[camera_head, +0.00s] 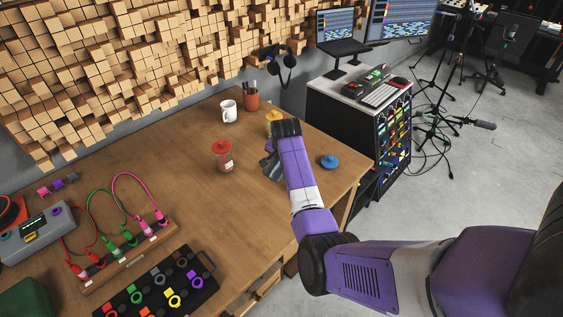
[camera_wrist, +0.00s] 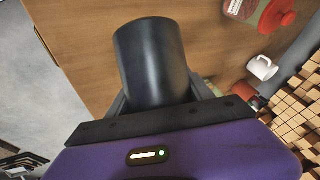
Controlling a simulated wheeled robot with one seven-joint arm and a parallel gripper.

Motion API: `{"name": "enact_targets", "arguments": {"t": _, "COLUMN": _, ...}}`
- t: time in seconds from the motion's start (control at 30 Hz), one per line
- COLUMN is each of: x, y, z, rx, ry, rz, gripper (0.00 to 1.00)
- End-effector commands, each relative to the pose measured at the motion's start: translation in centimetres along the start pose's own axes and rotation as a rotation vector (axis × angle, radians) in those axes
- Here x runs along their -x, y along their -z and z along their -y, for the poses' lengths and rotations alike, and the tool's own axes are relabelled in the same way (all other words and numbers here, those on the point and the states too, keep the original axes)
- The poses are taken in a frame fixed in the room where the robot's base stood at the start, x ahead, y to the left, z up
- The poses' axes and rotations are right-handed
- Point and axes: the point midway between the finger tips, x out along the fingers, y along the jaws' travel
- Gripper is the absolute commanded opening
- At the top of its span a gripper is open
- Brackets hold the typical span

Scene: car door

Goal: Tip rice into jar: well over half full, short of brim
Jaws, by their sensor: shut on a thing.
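My gripper (camera_head: 268,166) is over the right part of the wooden table, shut on a dark grey cylindrical container (camera_wrist: 152,58). In the wrist view the container stands out between the fingers; its inside and any rice are not visible. A jar with a red lid (camera_head: 222,147) stands on the table to the left of my gripper; part of it also shows at the top right of the wrist view (camera_wrist: 279,15). A blue lid-like disc (camera_head: 329,161) lies to the right of my arm. A yellow-topped thing (camera_head: 274,116) is partly hidden behind my wrist. No open jar is visible.
A white mug (camera_head: 228,112) and an orange-brown pot of pens (camera_head: 251,101) stand at the back of the table (camera_head: 185,193). A cable panel (camera_head: 125,255) and a black board with coloured rings (camera_head: 160,288) fill the front left. The table's right edge is close to my arm.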

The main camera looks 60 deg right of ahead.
Motion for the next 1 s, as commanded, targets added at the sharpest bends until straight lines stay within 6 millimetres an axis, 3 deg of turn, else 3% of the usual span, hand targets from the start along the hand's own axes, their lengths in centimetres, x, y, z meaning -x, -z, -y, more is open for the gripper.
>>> {"name": "enact_targets", "arguments": {"t": 0.2, "x": 0.1, "y": -0.2, "z": 0.1, "rx": 0.103, "ry": -0.037, "rz": -0.253, "gripper": 0.04}}
{"name": "enact_targets", "arguments": {"t": 1.0, "x": 0.9, "y": 0.3, "z": 0.4, "rx": 0.239, "ry": -0.096, "rz": -0.619, "gripper": 0.04}}
